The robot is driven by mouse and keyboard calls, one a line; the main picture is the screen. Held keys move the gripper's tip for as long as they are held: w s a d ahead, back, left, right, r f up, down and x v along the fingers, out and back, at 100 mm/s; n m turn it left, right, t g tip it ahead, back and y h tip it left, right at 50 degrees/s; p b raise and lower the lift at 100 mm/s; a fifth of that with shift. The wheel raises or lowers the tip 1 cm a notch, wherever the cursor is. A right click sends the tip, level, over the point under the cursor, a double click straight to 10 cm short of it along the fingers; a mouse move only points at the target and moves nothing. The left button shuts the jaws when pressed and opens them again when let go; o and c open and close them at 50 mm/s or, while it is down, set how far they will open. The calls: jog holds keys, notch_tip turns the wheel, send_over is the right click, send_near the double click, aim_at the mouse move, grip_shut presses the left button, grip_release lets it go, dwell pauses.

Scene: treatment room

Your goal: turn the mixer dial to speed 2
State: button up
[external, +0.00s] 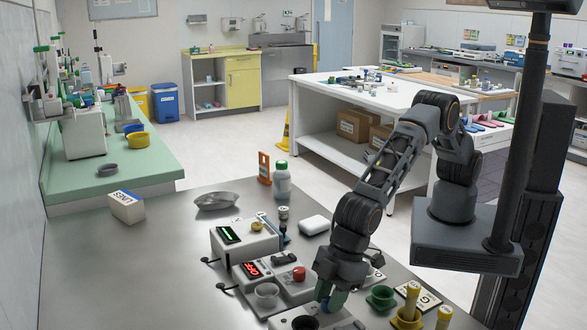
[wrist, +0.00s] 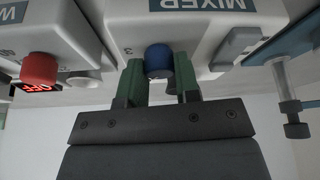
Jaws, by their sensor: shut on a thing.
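The white mixer (wrist: 150,18) carries a "MIXER" label, upside down at the top of the wrist view. Its round blue dial (wrist: 158,58) sits between the two green fingers of my gripper (wrist: 160,78), which is shut on it from both sides. A "3" is printed on the body left of the dial; the other marks and the dial's pointer are hidden or unclear. In the external view the mixer (external: 338,320) is cut off by the bottom edge. My gripper (external: 331,302) reaches down over it and hides the dial.
Left of the mixer in the wrist view is a device with a red knob (wrist: 40,68) and a red display. The table's left part is mostly clear.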

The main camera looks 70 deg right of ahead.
jog(key=shift+m+t+b, duration=0.4)
jog(key=shift+m+b, duration=0.2)
jog(key=shift+m, duration=0.5)
jog(key=o, duration=0.9)
jog(key=shift+r, duration=0.1)
jog(key=v, duration=0.6)
jog(key=b+v, duration=0.1)
jog(key=v, duration=0.6)
jog(key=shift+s+a+r, duration=0.15)
jog(key=shift+r, duration=0.2)
